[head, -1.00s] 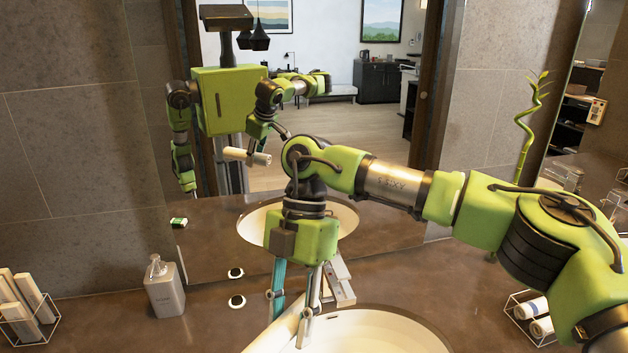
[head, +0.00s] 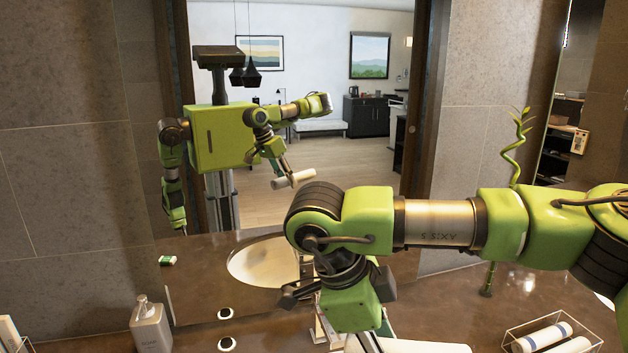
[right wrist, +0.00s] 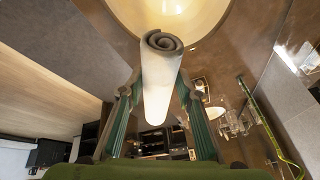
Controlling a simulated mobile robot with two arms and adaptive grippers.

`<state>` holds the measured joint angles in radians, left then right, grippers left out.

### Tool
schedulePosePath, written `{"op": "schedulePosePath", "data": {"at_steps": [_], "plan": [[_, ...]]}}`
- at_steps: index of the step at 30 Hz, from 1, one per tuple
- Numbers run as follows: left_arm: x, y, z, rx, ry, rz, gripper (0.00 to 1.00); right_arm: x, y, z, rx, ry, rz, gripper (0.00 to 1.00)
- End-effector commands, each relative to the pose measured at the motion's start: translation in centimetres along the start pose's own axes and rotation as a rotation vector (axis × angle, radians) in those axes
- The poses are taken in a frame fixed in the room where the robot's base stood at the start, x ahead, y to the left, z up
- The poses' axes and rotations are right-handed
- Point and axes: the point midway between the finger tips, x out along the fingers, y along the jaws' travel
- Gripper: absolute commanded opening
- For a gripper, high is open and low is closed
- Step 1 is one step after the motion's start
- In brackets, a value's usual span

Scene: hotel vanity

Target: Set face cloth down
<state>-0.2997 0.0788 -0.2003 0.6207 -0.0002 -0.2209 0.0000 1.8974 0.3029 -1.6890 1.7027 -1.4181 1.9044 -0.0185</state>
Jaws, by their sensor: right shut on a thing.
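My right gripper (right wrist: 158,88) is shut on a rolled white face cloth (right wrist: 160,75). In the right wrist view the cloth lies lengthwise between the fingers, its grey spiral end towards the basin (right wrist: 170,12). In the head view my right arm reaches in from the right and its wrist bends down. The fingertips are hidden at the bottom edge. The mirror (head: 330,215) shows the held roll as a reflection, tilted in the air. My left gripper is not directly in view; only its hanging arm shows in the mirror.
A wire basket (head: 535,330) with rolled towels stands at the right on the brown counter (head: 440,300). A soap dispenser (head: 150,328) stands at the left, with a small round item (head: 227,344) nearby. A bamboo stem (head: 513,165) rises at the right.

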Motion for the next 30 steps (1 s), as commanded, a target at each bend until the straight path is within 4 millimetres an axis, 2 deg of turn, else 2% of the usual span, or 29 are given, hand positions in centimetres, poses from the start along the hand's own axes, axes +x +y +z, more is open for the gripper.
{"op": "schedulePosePath", "data": {"at_steps": [1,6,15,24,30], "plan": [[0.0,0.0,0.0,0.000,0.000,0.000,0.51,0.2,0.0,-1.0,-0.101,-0.017,-0.044,0.11],[0.0,0.0,0.0,0.000,0.000,0.000,0.51,0.7,0.0,-3.5,-0.454,-0.075,-0.193,0.11],[0.0,-0.1,0.0,0.000,0.001,-0.001,0.51,1.2,0.5,-6.9,-0.970,-0.159,-0.406,0.11],[0.0,-0.1,0.0,0.000,0.000,-0.001,0.51,1.3,1.1,-8.8,-1.295,-0.208,-0.539,0.11],[0.0,-0.1,0.0,0.000,0.000,-0.001,0.51,1.4,1.3,-9.1,-1.368,-0.219,-0.566,0.11]]}}
